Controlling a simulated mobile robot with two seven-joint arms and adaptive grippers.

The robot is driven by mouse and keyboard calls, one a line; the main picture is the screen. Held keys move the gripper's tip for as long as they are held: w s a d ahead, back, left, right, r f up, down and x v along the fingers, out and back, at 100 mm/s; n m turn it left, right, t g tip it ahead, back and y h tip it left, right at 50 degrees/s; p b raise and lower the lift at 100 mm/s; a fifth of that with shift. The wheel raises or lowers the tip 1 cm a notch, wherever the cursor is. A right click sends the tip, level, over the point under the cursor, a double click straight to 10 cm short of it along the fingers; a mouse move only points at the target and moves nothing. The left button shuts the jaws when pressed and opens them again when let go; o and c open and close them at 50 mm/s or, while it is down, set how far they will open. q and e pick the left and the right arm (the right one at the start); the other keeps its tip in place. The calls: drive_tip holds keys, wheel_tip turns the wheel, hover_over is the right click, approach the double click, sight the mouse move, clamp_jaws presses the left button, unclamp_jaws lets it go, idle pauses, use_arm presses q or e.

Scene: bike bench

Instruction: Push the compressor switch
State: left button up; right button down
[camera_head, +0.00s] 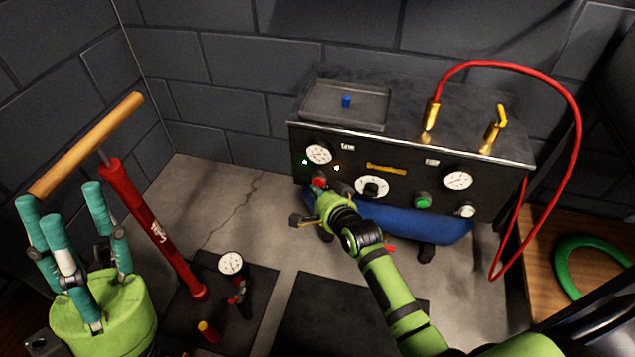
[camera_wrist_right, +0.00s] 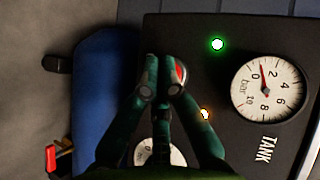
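The compressor (camera_head: 400,155) is a black box with a control panel above a blue tank (camera_head: 410,225), against the wall. A red switch (camera_head: 319,182) sits low on the panel's left, below a round gauge (camera_head: 318,154). My right gripper (camera_head: 322,197) is right at it, fingers drawn together and nothing held. In the right wrist view the red switch (camera_wrist_right: 181,73) shows partly behind one fingertip; I cannot tell whether they touch. A green light (camera_wrist_right: 217,44) is lit near the TANK gauge (camera_wrist_right: 268,86). My left gripper (camera_head: 62,210) is far left, fingers spread and empty.
A red floor pump (camera_head: 150,220) with a wooden handle (camera_head: 88,145) stands behind my left gripper. A tray (camera_head: 345,103) with a small blue part is on the compressor. A red hose (camera_head: 578,130) loops at right. A green ring (camera_head: 590,270) lies on wood.

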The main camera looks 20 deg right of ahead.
drive_tip(key=s+a+p, duration=0.3)
drive_tip(key=s+p, duration=0.1)
drive_tip(key=s, duration=0.1)
drive_tip(key=shift+a, duration=0.2)
idle(0.4)
